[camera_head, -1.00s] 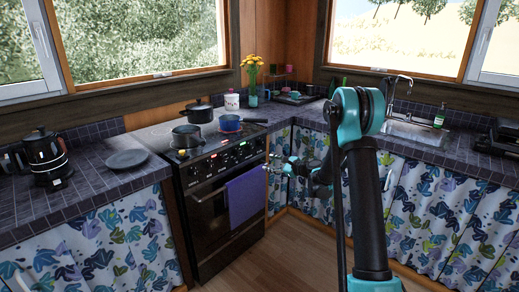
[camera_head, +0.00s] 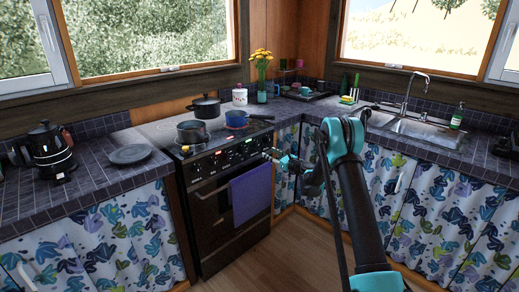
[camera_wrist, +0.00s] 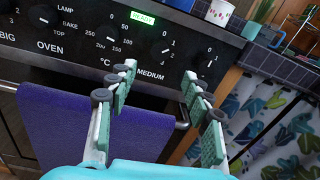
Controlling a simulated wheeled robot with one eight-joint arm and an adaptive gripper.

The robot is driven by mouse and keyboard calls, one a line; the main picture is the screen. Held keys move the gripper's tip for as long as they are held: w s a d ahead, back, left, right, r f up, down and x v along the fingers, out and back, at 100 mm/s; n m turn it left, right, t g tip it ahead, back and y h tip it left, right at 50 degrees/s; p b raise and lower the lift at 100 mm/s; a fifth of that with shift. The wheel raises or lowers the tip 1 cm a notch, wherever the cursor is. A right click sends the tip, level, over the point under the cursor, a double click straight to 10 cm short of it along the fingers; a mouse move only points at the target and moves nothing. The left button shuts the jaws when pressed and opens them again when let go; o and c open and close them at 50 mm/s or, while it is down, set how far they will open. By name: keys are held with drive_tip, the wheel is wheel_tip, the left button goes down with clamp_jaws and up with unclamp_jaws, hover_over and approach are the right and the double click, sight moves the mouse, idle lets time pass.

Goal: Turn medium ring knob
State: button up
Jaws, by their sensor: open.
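The medium ring knob (camera_wrist: 160,54) is a dark knob on the stove's black front panel, above the printed word MEDIUM in the wrist view. My gripper (camera_wrist: 159,74) is open and empty, with one finger left and one right of that label. The knob shows between and just beyond the fingertips, with no clear contact. In the head view my gripper (camera_head: 272,155) is small, at the right end of the stove front (camera_head: 215,172). The knob is too small to single out there.
Another knob (camera_wrist: 204,62) sits close to the right fingertip, and a temperature knob (camera_wrist: 112,22) is to the left. A purple towel (camera_head: 250,192) hangs on the oven handle below. Pots (camera_head: 192,132) stand on the hob. A counter with patterned curtains adjoins on the right.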

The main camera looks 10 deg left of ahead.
sight(258, 146)
drive_tip(key=x, duration=0.9)
drive_tip(key=shift+w+a, duration=0.15)
drive_tip(key=shift+a, duration=0.05)
clamp_jaws()
